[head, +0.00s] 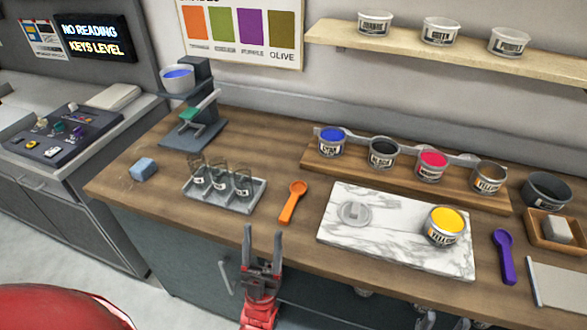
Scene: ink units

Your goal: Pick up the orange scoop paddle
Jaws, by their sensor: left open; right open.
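The orange scoop paddle (292,203) lies on the wooden counter between the jar tray and the marble slab. Its round bowl end points away from me and its handle points toward the front edge. My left gripper (262,236) is open and empty, with its fingers upright at the counter's front edge. It is nearer to me than the scoop and a little left of it, apart from it. My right gripper (439,320) shows only as dark tips at the bottom edge, well away from the scoop; most of it is cut off.
A tray (222,203) with glass jars stands left of the scoop. A marble slab (345,247) with a yellow ink tin (445,226) lies to the right. A purple scoop (503,256) lies farther right. A wooden riser (315,160) holds several tins behind.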

